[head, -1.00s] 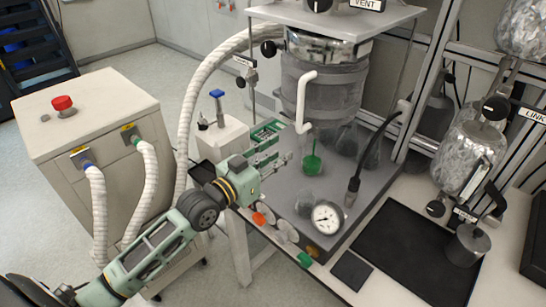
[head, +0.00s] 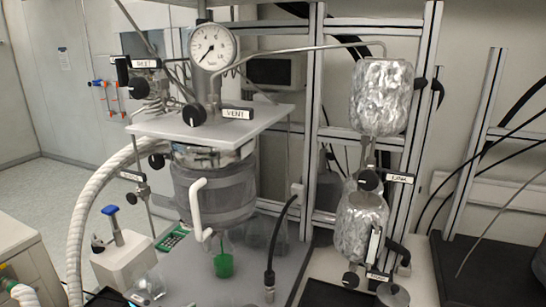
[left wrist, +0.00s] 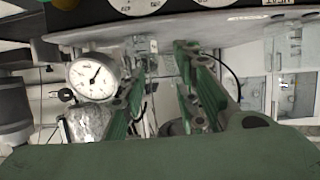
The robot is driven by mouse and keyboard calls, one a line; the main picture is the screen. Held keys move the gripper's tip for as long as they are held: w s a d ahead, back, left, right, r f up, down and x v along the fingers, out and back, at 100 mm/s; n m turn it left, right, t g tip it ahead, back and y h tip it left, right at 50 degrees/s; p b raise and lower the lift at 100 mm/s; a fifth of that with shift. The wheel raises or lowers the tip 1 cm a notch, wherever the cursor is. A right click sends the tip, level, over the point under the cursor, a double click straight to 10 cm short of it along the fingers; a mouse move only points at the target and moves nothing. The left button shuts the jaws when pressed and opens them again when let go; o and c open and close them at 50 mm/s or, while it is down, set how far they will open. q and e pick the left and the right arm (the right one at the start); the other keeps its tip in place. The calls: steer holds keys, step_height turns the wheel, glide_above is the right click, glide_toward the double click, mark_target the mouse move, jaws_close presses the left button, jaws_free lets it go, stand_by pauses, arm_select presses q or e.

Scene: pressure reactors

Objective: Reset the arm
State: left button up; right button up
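My left gripper (left wrist: 160,64) shows in the left wrist view with its two green fingers apart and nothing held between them. A round white dial gauge (left wrist: 92,76) and a foil-wrapped vessel (left wrist: 88,122) show beyond the fingers on the left; neither is touched. In the head view I cannot clearly make out the left arm. My right gripper is in neither view.
The jacketed reactor (head: 212,190) stands under a shelf with the VENT label (head: 237,113) and a pressure gauge (head: 213,47). Foil-wrapped vessels (head: 382,95) hang on the metal frame (head: 312,120).

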arm_select(q)
steer(key=s+f+n+g+y, duration=0.15)
steer(key=s+f+g, duration=0.35)
steer(key=s, duration=0.7)
steer(key=s+f+n+g+y, duration=0.1)
steer(key=s+f+g+y, duration=0.4)
steer(key=s, duration=0.8)
step_height(320, 180, down, 29)
steer(key=s+h+b, duration=0.1)
steer(key=h+b, duration=0.1)
steer(key=b, duration=0.1)
steer(key=s+a+f+g, duration=0.1)
steer(key=s+a+f, duration=0.1)
steer(key=s+f, duration=0.6)
steer(key=s+a+f+b, duration=0.1)
steer(key=s+a+f, duration=0.1)
steer(key=s+f, duration=0.7)
steer(key=shift+s+f+m+g+b, duration=0.25)
steer(key=shift+f+m+g, duration=0.2)
steer(key=shift+f, duration=0.45)
